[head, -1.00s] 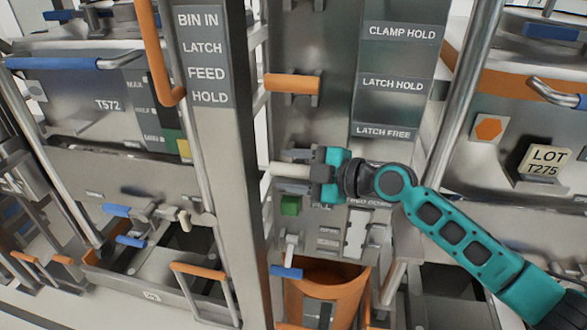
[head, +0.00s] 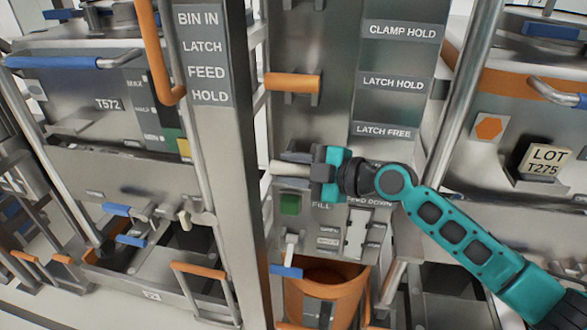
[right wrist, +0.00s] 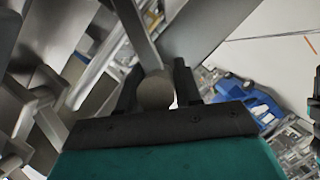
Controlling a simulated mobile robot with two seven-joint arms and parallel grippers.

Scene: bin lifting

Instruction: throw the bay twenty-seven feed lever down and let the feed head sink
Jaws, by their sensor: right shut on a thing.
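The lever has a pale cream handle (head: 287,167) that sticks out to the left on the middle column, lying almost level. My right gripper (head: 322,170) is shut on it from the right. In the right wrist view a rounded grey end (right wrist: 155,92) sits between the gripper's dark fingers (right wrist: 158,88). A label below the gripper (head: 368,202) reads partly as FEED DOWN; my wrist covers part of it. I cannot make out the feed head for certain. My left gripper is not in view.
A green block (head: 291,204) sits just under the lever, beside the FILL label. An orange handle (head: 293,83) juts out above. An orange bin (head: 325,290) stands below. A grey post (head: 225,180) rises close on the left.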

